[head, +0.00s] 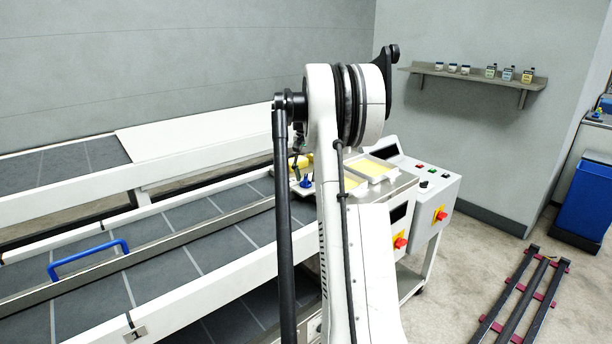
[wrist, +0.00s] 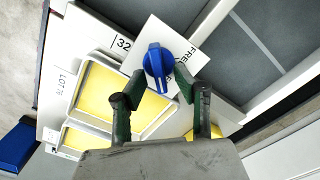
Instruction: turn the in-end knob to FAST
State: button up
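The blue knob (wrist: 158,64) sits on a white label plate (wrist: 192,50) in the wrist view, and its raised grip runs roughly up and down in the picture. The plate's lettering is partly covered; it begins "FRE". My gripper (wrist: 160,82) is open, with one dark green finger on each side of the knob's lower part. I cannot tell whether the fingers touch it. A blue knob (head: 306,182) also shows in the head view at the end of the sheeter's belt, close left of my arm. My arm hides much of the area around it there.
Yellow-filled trays (wrist: 105,92) lie beside the knob. A control box (head: 436,185) with buttons and a red-on-yellow stop switch stands right of my arm. The grey belt (head: 160,230) has a blue handle (head: 88,256). A wall shelf (head: 470,80) holds small jars.

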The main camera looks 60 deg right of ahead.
aim_at(305, 176)
notch_tip(305, 176, up, 12)
dwell(0.6)
dwell(0.6)
jog(key=w+a+r+n+t+h, duration=0.1)
jog(key=a+r+n, duration=0.2)
jog(key=a, duration=1.4)
jog(key=w+a+r+n+t, duration=0.1)
jog(key=a+r+n+t, duration=0.15)
jog(key=a, duration=1.45)
jog(key=s+a+f+n+t, duration=0.1)
jog(key=s+a+f, duration=0.3)
jog(key=a, duration=0.5)
jog(key=s+a+f+n+t, duration=0.1)
jog(key=s+a+f+n, duration=0.2)
jog(key=s+a+f, duration=0.2)
jog(key=s+a+f+n+t+y, duration=0.1)
jog(key=s+a+f+n, duration=0.2)
jog(key=s+a, duration=0.6)
jog(key=a+f, duration=0.2)
jog(key=a, duration=0.1)
jog(key=shift+a, duration=0.4)
